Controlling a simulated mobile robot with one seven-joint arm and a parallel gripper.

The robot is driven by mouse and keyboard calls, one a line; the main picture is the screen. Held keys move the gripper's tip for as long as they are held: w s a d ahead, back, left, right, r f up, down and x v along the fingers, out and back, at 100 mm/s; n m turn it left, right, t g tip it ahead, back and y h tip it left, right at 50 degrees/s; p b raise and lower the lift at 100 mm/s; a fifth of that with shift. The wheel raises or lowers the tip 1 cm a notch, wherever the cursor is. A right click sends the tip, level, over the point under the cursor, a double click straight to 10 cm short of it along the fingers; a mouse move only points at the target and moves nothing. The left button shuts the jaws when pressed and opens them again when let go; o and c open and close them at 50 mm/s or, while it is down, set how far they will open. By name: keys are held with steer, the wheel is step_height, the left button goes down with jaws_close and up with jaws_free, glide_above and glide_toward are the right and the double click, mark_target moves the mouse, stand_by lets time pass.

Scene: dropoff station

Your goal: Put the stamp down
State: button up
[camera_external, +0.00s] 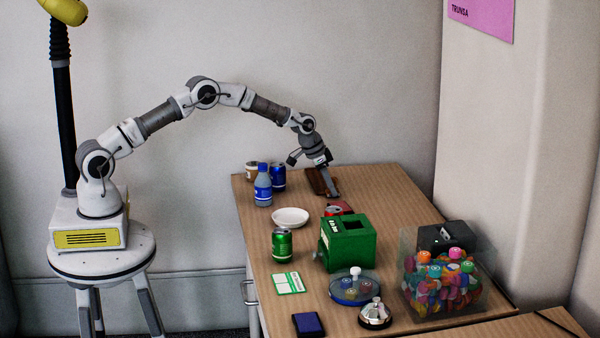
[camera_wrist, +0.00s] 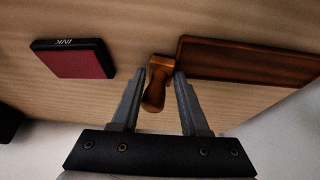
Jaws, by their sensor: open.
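The stamp (camera_wrist: 155,92) has a brown wooden handle. In the wrist view it is between the two fingers of my gripper (camera_wrist: 159,74), its handle pointing back toward the palm. The fingers are apart, with gaps showing beside the handle. The stamp's head is at the tabletop, beside a brown wooden block or tray (camera_wrist: 240,62). An ink pad (camera_wrist: 75,60) with a red surface and black rim lies to the left. In the external view my gripper (camera_external: 334,193) is low over the table's far part; the stamp cannot be made out there.
On the wooden table (camera_external: 250,235) stand a blue bottle (camera_external: 263,188), a white bowl (camera_external: 290,217), a green can (camera_external: 282,246), a green box (camera_external: 350,243) and a clear bin (camera_external: 445,285) of colourful items.

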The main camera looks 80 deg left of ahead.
steer(key=shift+s+a+f+p, duration=0.15)
steer(key=shift+s+a+p, duration=0.15)
steer(key=shift+a, duration=0.1)
steer(key=w+p+v, duration=0.1)
steer(key=p+v, duration=0.1)
steer(key=v, duration=1.1)
steer(key=s+d+r, duration=0.7)
steer(key=s+r, duration=0.2)
steer(key=s+d+r, duration=0.6)
steer(key=s+r, duration=0.4)
steer(key=s+d+f, duration=0.1)
steer(key=s+d, duration=0.2)
steer(key=s, duration=0.9)
steer(key=s+d+f+t, duration=0.1)
steer(key=s+d, duration=0.2)
steer(key=s, duration=0.9)
steer(key=shift+d, duration=0.2)
